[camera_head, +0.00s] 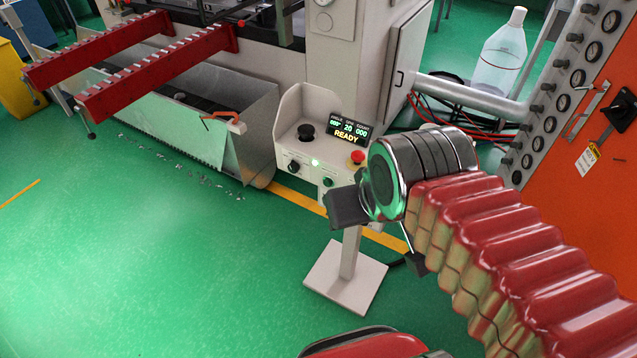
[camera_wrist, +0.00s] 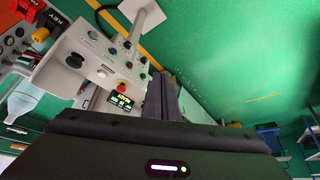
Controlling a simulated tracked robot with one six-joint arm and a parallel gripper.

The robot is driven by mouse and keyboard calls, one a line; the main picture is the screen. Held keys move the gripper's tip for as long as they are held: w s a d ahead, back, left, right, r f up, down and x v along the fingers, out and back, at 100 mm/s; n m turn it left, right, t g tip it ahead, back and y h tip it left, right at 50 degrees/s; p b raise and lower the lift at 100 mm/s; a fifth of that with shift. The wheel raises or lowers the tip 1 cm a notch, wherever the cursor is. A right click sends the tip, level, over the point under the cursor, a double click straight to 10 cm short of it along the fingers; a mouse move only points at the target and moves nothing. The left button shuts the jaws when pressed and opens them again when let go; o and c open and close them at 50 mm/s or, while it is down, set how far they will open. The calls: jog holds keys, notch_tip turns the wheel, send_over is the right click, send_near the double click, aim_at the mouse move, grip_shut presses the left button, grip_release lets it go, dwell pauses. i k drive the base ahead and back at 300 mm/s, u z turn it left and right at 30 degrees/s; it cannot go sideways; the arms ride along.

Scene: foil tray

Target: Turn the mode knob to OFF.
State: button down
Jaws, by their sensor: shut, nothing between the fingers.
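A pale control box (camera_head: 289,112) stands on a post in the middle of the head view. A black knob (camera_head: 293,166) is on its front face at the left, beside small lit buttons. The labels are too small to read, so I cannot tell its setting or be sure it is the mode knob. The box also shows in the wrist view (camera_wrist: 62,78). My gripper (camera_head: 346,208) is shut and empty, in front of the box's lower right part in the head view. In the wrist view its dark fingers (camera_wrist: 162,95) lie together, to the right of the box.
The box carries a black joystick (camera_head: 306,132), a red mushroom button (camera_head: 357,157) and a display (camera_head: 348,132) reading READY. An orange cabinet (camera_head: 600,165) stands at right, with a clear bottle (camera_head: 499,58) behind. Green floor (camera_head: 130,250) is open at left.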

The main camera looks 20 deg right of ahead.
aim_at(293, 167)
jog(key=k, duration=1.35)
jog(key=u, duration=0.1)
jog(key=i, duration=0.55)
jog(key=u, duration=0.7)
jog(key=i, duration=1.15)
jog(key=u, duration=0.5)
